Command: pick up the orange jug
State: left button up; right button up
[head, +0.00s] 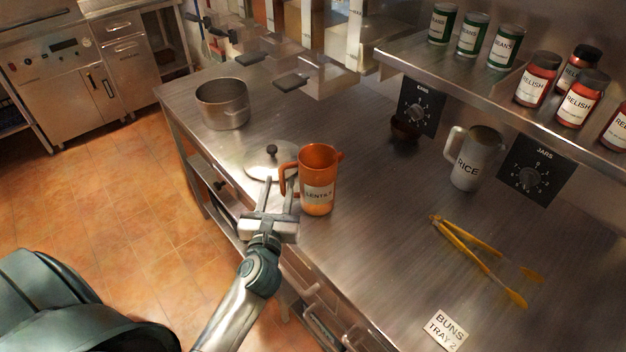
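The orange jug (321,165) stands upright on the steel counter, with a white label reading "LENTILS" and its handle (283,180) toward the left. My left gripper (280,183) is at the handle side of the jug, its two fingers apart and pointing away from me. The handle appears between or just above the fingers; I cannot tell whether they touch it. My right gripper is not in view.
A pot lid (262,165) lies just behind the gripper, and a steel pot (222,104) stands farther back. A white RICE jug (478,160), a small dark bowl (405,130) and yellow tongs (470,246) are to the right. A shelf (480,85) with cans and jars overhangs the back.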

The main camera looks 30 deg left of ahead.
pick_arm(q)
jog(key=shift+w, duration=0.2)
jog(key=shift+w+a+r+p, duration=0.15)
jog(key=shift+w+p, duration=0.25)
jog(key=shift+w, duration=0.1)
jog(key=p+x, duration=0.1)
jog(key=x, duration=0.2)
jog(key=shift+w, duration=0.65)
grip_shut()
